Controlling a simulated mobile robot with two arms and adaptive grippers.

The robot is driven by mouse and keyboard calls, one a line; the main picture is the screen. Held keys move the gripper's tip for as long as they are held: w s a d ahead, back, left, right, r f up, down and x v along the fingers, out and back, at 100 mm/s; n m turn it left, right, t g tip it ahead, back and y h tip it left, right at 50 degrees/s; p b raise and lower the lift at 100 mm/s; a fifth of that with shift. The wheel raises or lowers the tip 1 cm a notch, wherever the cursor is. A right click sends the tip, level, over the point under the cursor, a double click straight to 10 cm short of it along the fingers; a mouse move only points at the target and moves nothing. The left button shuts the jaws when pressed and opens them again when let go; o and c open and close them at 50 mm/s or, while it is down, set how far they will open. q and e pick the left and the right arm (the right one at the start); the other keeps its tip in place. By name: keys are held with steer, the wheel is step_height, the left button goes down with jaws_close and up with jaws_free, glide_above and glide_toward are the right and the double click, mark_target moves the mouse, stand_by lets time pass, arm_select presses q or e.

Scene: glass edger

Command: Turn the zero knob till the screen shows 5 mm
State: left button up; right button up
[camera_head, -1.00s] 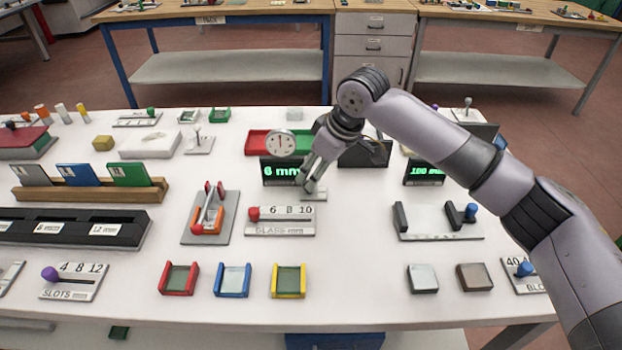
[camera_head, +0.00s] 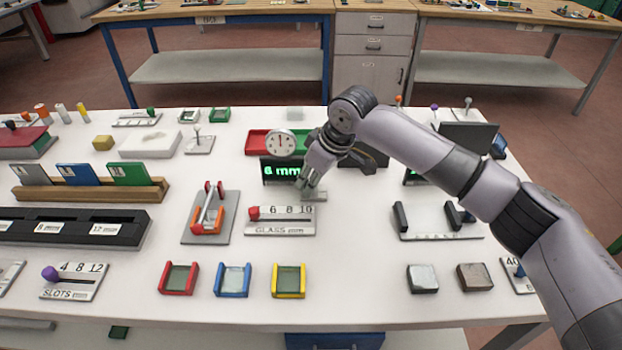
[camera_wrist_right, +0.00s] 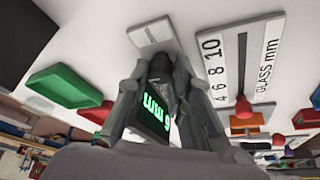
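The screen (camera_head: 281,170) stands mid-table and reads 6 mm in green digits; the wrist view also shows it upside down (camera_wrist_right: 153,108). My right gripper (camera_head: 309,188) is just right of the screen, pointing down at a small pale plate (camera_head: 316,196). In the right wrist view its fingers (camera_wrist_right: 162,68) stand on both sides of a dark knob-like piece at the plate (camera_wrist_right: 152,33), seemingly closed on it. I take this piece for the zero knob; the fingers mostly hide it. My left gripper is not in view.
A round dial (camera_head: 281,142) stands behind the screen by a red tray (camera_head: 257,146). The GLASS slider plate (camera_head: 280,228), with a red knob (camera_head: 254,213), lies in front. A clamp-like fixture (camera_head: 209,215) is to its left.

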jaws_close()
steer(key=shift+r+n+p, duration=0.15)
steer(key=shift+n+p, duration=0.15)
steer(key=shift+p, duration=0.35)
steer(key=shift+n+g+p, duration=0.4)
steer(key=shift+n+p, duration=0.5)
steer(key=shift+p, duration=0.3)
steer(key=shift+w+n+y+p, duration=0.1)
steer(key=shift+n+y+p, duration=0.35)
steer(key=shift+n, duration=0.15)
steer(key=shift+n+g+p, duration=0.3)
steer(key=shift+n+g, duration=0.3)
steer(key=shift+n, duration=0.5)
steer(key=o, duration=0.6)
jaws_free()
